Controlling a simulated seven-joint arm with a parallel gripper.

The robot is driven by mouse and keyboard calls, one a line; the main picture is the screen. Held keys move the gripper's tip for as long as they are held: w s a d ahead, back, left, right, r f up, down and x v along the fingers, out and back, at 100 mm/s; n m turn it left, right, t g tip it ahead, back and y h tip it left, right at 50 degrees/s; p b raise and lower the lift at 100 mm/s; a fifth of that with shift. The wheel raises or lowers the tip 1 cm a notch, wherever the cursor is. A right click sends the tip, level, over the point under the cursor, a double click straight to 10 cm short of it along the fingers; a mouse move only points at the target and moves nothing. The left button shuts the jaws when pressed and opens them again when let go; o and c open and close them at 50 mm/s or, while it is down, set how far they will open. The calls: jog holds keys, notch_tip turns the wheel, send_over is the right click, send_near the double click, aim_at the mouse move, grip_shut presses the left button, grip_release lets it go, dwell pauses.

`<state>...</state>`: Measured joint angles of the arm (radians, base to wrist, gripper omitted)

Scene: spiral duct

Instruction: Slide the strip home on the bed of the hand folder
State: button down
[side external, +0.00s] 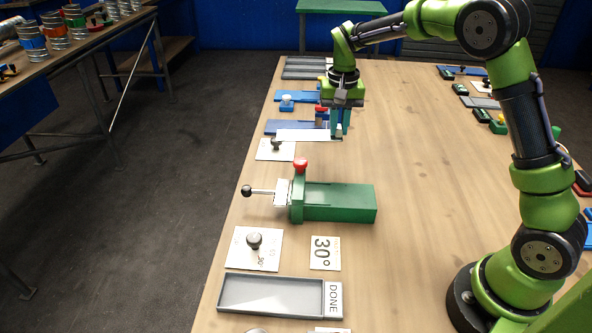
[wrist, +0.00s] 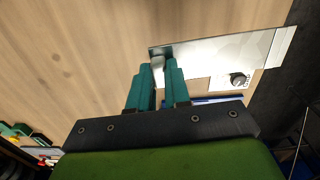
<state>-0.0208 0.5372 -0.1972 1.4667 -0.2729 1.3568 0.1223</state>
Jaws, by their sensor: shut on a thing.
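My gripper (side external: 338,134) is shut on one end of a pale metal strip (side external: 302,135), which sticks out to the left above the table. In the wrist view the fingertips (wrist: 160,66) pinch the strip (wrist: 215,55) by its near end, and it reaches to the right. The green hand folder (side external: 297,205) stands on the table nearer the camera, with a red knob on top and a black-knobbed lever at its left. Its bed (side external: 345,202) is a green block to the right, with no strip seen on it. The strip is apart from the folder.
A white plate with a dark knob (side external: 277,147) lies just below the strip. A similar knobbed plate (side external: 253,245), a 30° card (side external: 325,252) and an empty grey tray (side external: 270,295) marked DONE lie in front of the folder. The table right of the bed is clear.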

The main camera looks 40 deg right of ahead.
jog(key=shift+r, duration=2.1)
jog(key=shift+r, duration=0.15)
jog(key=s+a+r, duration=0.1)
jog(key=s, duration=0.1)
jog(key=m, duration=0.1)
send_near(351, 195)
jog(key=s+d, duration=0.4)
jog(key=shift+f, duration=2.8)
jog(key=shift+w+a+f, duration=0.15)
jog(key=shift+w+a, duration=1.65)
jog(key=shift+w+a, duration=0.1)
jog(key=shift+w, duration=0.05)
jog(key=c, duration=1)
grip_release()
jog(key=shift+f, duration=0.1)
